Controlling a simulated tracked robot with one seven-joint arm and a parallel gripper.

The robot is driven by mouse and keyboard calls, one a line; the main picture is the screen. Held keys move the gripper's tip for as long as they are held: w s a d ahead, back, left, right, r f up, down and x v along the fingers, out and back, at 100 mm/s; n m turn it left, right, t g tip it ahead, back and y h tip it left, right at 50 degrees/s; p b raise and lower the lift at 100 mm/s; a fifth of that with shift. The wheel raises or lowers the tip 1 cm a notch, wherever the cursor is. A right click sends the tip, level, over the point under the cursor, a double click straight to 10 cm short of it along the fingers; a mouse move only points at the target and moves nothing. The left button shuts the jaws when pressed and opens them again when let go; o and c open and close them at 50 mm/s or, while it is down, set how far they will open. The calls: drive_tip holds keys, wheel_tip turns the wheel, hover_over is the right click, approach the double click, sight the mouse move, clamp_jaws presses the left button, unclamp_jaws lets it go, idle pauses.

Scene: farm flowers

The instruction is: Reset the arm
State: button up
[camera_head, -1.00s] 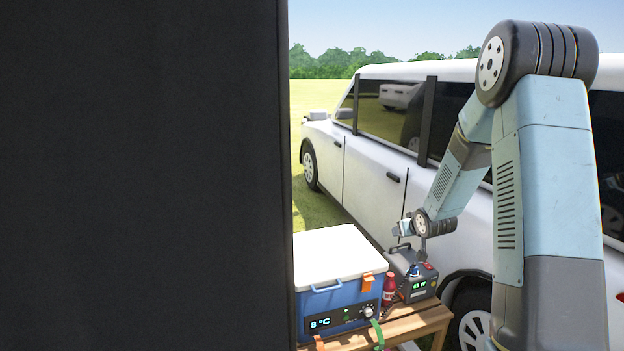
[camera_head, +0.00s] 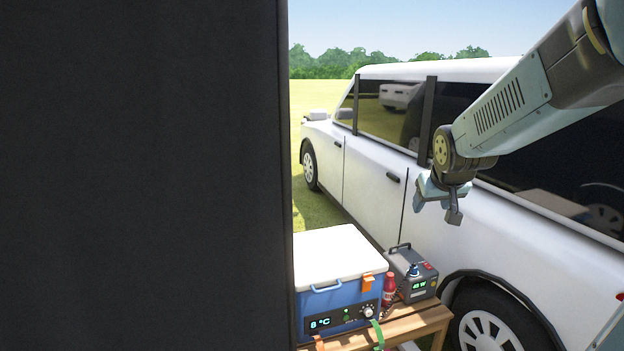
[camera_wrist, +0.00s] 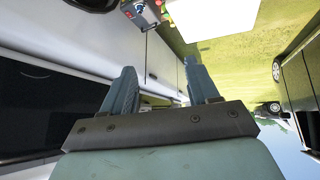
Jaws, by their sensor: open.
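My gripper (camera_wrist: 162,88) shows in the wrist view with its two blue fingers spread apart and nothing between them. In the head view my gripper (camera_head: 437,205) hangs in front of the white car's side, above and to the right of the bench. My arm reaches in from the upper right edge of the head view. The gripper is clear of the things on the bench.
A blue cooler (camera_head: 338,301) with a white lid, a red bottle (camera_head: 389,287) and a grey power box (camera_head: 414,278) stand on a wooden bench (camera_head: 425,318). The white car (camera_head: 375,170) stands close behind. A dark panel (camera_head: 140,175) fills the left side.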

drive_tip(key=s+a+r+g, duration=0.1)
drive_tip(key=s+a+r, duration=0.1)
drive_tip(key=s, duration=0.9)
drive_tip(key=s+a+r+g+y, duration=0.1)
drive_tip(key=s, duration=0.9)
drive_tip(key=shift+s+a+r, duration=0.35)
drive_tip(key=shift+s+a, duration=0.05)
